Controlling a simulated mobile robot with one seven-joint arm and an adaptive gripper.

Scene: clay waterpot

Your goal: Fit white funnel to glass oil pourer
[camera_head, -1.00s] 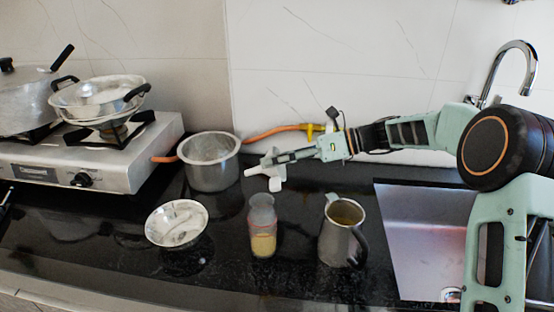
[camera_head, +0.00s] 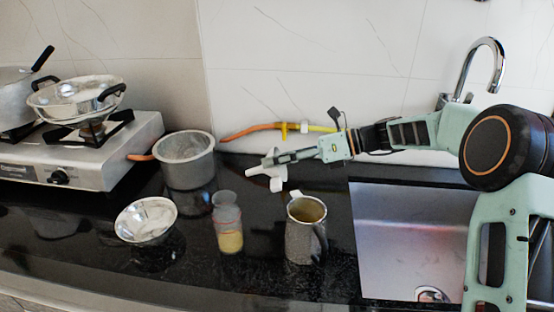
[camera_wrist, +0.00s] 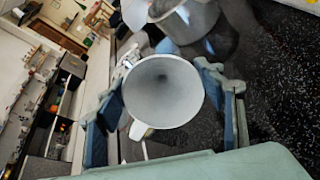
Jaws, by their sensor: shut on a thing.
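The white funnel (camera_head: 277,183) is held by my gripper (camera_head: 276,160) in the air above the counter. In the wrist view, its wide round mouth (camera_wrist: 162,92) faces the camera between the two fingers of my gripper (camera_wrist: 165,100), which is shut on it. The glass oil pourer (camera_head: 228,215) stands upright on the counter, with yellow oil in its lower part. The funnel is apart from the pourer, above and to its right in the head view. I cannot identify the pourer in the wrist view.
A metal jug (camera_head: 293,242) stands right of the pourer, below the funnel in the picture. A metal pot (camera_head: 186,172) stands behind left, and a small bowl (camera_head: 130,230) to the left. The sink (camera_head: 400,235) is at right; the stove (camera_head: 80,165) is at left.

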